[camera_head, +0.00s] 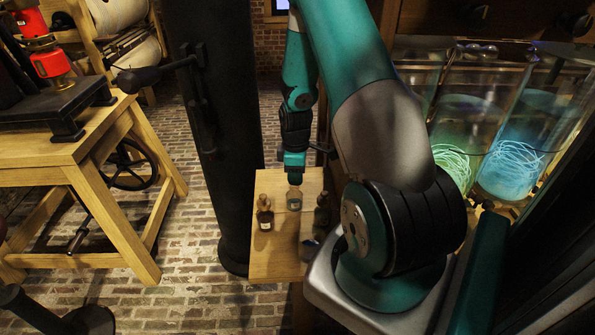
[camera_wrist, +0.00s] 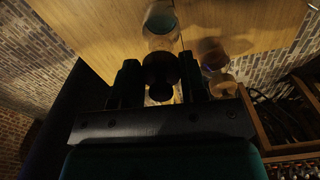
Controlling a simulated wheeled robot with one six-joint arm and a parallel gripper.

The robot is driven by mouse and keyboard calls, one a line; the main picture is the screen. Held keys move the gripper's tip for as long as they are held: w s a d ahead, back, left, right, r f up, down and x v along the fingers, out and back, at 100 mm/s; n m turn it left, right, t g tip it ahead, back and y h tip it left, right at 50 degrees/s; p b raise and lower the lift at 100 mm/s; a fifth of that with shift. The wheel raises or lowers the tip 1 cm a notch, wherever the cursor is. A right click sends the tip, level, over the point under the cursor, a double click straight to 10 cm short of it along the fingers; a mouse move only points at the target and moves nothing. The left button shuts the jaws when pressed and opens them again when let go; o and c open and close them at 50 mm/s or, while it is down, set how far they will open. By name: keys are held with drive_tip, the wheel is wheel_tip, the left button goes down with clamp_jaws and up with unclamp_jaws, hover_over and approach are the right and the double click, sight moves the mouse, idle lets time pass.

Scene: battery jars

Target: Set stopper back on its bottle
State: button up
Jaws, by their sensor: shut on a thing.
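My gripper (camera_head: 294,176) points down over the small wooden table. In the wrist view its two fingers (camera_wrist: 160,66) are shut on a dark, rounded stopper (camera_wrist: 160,82). A pale glass bottle (camera_wrist: 160,20) shows just beyond the stopper. In the head view a greenish bottle with a label (camera_head: 294,201) stands directly below my gripper. The stopper is not clear in the head view. I cannot tell whether the stopper touches the bottle's neck or is apart from it.
A dark brown labelled bottle (camera_head: 264,215) stands to the left on the wooden table (camera_head: 268,262). Another dark bottle (camera_head: 321,213) stands to the right, near my arm. A black column (camera_head: 215,130) rises behind the table's left side. Large glass jars (camera_head: 515,150) stand at right.

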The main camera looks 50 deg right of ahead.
drive_tip(key=shift+r, duration=0.2)
drive_tip(key=shift+r+p, duration=0.65)
drive_tip(key=shift+p, duration=0.05)
idle(0.8)
drive_tip(key=o, duration=0.6)
wheel_tip(320, 180, up, 11)
drive_tip(key=p, duration=0.9)
